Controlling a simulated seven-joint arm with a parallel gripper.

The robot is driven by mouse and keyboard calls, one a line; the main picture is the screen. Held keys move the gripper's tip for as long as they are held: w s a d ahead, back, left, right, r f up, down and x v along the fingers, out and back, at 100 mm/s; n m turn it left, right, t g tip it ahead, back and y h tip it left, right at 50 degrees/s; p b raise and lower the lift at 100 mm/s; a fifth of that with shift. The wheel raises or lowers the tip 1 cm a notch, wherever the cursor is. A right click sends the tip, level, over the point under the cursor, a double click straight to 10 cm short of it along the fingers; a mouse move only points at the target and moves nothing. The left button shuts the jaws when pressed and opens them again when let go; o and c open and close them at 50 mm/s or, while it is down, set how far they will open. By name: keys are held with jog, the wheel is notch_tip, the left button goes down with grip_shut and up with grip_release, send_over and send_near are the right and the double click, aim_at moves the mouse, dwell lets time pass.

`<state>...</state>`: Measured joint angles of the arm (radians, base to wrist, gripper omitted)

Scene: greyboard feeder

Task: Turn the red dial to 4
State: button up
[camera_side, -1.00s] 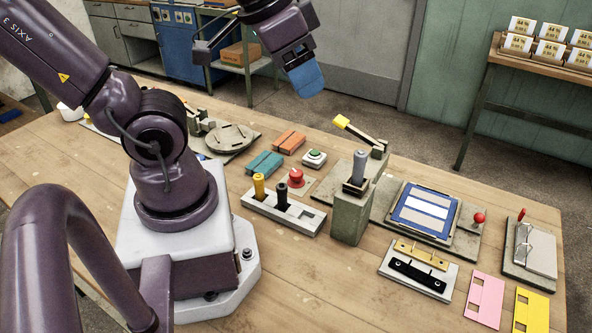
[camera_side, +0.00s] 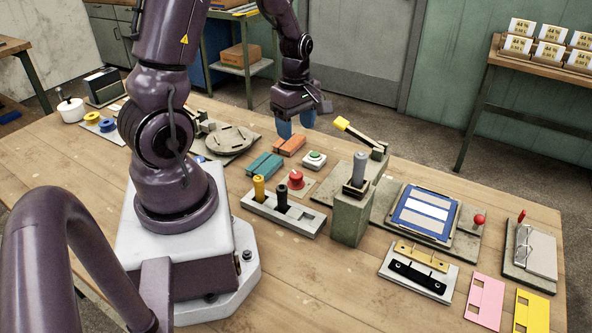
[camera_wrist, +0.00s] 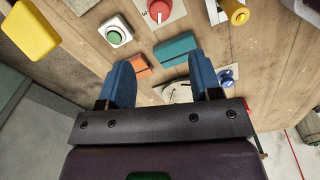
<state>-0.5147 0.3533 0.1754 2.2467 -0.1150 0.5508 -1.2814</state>
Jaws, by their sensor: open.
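The red dial (camera_side: 295,180) sits on a pale plate on the workbench, in front of the green button. In the wrist view the red dial (camera_wrist: 159,10) is at the top edge, partly cut off, with a white pointer mark and a "3" on the plate to its left. The full scale and its setting cannot be read. My gripper (camera_side: 296,122) has blue fingers pointing down, beyond the dial and above the bench's far side. In the wrist view my gripper (camera_wrist: 162,68) is open, with nothing held between its fingers.
A green button (camera_side: 315,158), orange block (camera_side: 289,143) and teal block (camera_side: 264,165) lie near the dial. A yellow-handled lever (camera_side: 341,124) stands to the right. A slotted holder (camera_side: 307,220) with yellow and black handles is in front, beside a grey-handled post (camera_side: 351,218).

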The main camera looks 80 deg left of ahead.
aim_at(296, 174)
notch_tip(296, 174, down, 13)
jog(key=shift+r, duration=0.1)
dwell(0.5)
jog(key=c, duration=0.9)
